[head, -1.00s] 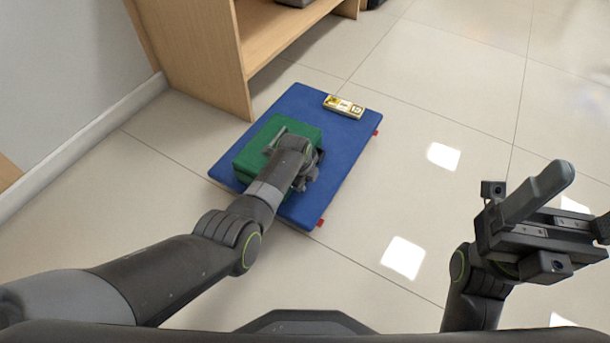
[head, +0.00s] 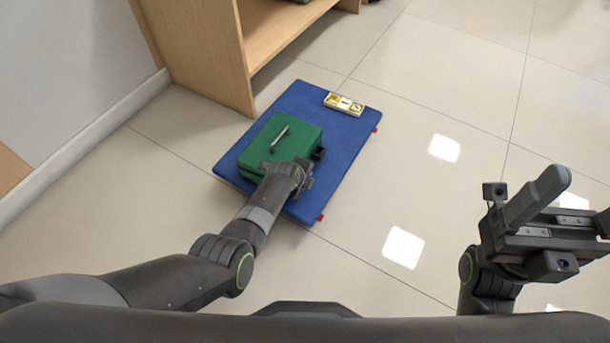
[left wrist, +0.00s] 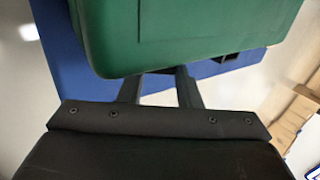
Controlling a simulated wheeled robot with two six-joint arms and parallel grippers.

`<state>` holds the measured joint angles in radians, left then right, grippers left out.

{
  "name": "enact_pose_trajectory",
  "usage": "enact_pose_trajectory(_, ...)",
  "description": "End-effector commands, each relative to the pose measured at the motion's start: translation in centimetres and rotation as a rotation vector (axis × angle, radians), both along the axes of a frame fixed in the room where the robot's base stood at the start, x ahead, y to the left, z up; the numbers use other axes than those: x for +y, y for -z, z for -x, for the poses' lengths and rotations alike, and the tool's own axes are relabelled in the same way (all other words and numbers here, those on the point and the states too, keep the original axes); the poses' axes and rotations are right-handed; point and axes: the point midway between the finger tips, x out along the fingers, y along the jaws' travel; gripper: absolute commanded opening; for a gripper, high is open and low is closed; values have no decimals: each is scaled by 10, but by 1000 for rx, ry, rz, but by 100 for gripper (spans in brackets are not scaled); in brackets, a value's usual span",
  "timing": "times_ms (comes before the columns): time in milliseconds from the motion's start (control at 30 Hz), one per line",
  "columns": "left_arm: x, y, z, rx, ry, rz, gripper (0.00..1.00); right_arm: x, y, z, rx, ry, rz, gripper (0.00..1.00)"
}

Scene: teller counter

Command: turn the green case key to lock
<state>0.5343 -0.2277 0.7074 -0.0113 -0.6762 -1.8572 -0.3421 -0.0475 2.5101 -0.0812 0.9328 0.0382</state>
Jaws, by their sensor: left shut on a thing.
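The green case (head: 290,132) lies closed on a blue mat (head: 312,112), its grey handle (head: 279,138) on top. My left gripper (head: 302,178) is low at the case's near right side. In the left wrist view its two fingers (left wrist: 160,84) reach under the green case edge (left wrist: 180,50), and their tips are hidden behind it. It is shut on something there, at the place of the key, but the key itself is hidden. My right gripper (head: 540,215) is raised over the floor at the right, away from the case, its jaw gap unclear.
A small white and yellow box (head: 344,104) lies on the far right part of the mat. A dark fitting (head: 318,153) sits on the case's right side. A wooden shelf unit (head: 215,60) stands behind the mat. The tiled floor (head: 410,170) at right is clear.

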Motion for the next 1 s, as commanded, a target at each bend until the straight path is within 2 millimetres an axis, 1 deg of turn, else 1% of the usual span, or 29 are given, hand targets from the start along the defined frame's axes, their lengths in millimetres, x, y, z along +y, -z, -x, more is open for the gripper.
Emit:
enact_pose_trajectory(200,0,1,1,-34,1,19,8,0,-3,0,3,-5,5,76)
enact_pose_trajectory(600,0,1,1,-39,1,22,8,0,-2,1,5,-6,9,76)
enact_pose_trajectory(633,0,1,1,-39,1,22,32,0,-2,1,5,-6,9,76)
enact_pose_trajectory(767,0,1,1,-39,1,22,49,0,-2,1,4,-5,9,76)
enact_pose_trajectory(800,0,1,1,-39,1,22,53,0,-2,1,4,-5,9,76)
enact_pose_trajectory(1000,0,1,1,-40,1,22,53,0,-2,1,4,-4,6,76)
